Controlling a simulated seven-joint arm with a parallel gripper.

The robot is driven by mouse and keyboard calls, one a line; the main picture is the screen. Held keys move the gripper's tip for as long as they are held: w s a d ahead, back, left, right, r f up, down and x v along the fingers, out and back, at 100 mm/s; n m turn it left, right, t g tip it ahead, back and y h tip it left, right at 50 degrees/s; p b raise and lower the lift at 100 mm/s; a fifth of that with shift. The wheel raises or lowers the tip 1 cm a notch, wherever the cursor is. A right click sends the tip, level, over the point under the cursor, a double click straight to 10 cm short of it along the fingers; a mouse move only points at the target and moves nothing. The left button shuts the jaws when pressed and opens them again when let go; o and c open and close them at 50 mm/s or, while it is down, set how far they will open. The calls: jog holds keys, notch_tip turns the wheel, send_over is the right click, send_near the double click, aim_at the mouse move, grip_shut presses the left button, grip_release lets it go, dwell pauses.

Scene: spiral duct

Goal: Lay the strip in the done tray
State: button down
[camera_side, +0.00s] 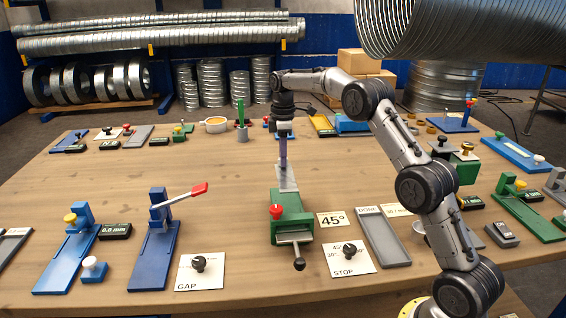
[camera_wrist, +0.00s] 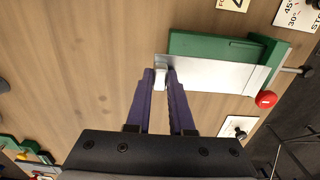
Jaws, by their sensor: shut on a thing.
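The strip (camera_side: 287,178) is a flat, light grey metal piece. It reaches from my gripper (camera_side: 283,163) toward the green bending tool (camera_side: 290,226), and its near end lies at that tool. In the wrist view the strip (camera_wrist: 215,74) lies across the green tool (camera_wrist: 205,45). The purple fingers of my gripper (camera_wrist: 161,74) are shut on its left end, where a small white tab shows between them. The done tray (camera_side: 385,240) is a shallow grey tray labelled DONE, to the right of the green tool. It looks empty.
The tool has a red knob (camera_side: 276,210) and a front lever (camera_side: 298,255). A blue lever tool (camera_side: 155,245) stands left.

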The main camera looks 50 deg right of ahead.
jog(key=shift+r, duration=0.45)
jog(key=shift+s+d, duration=0.25)
jog(key=shift+s, duration=0.05)
jog(key=s+d+f, duration=0.2)
jog(key=s, duration=0.7)
jog(key=s+d+f, duration=0.1)
jog(key=s+d, duration=0.1)
jog(key=s, duration=0.7)
jog(key=s+d+f, duration=0.2)
jog(key=s, duration=0.7)
jog(key=shift+a+f, duration=0.2)
jog(key=shift+f, duration=3.1)
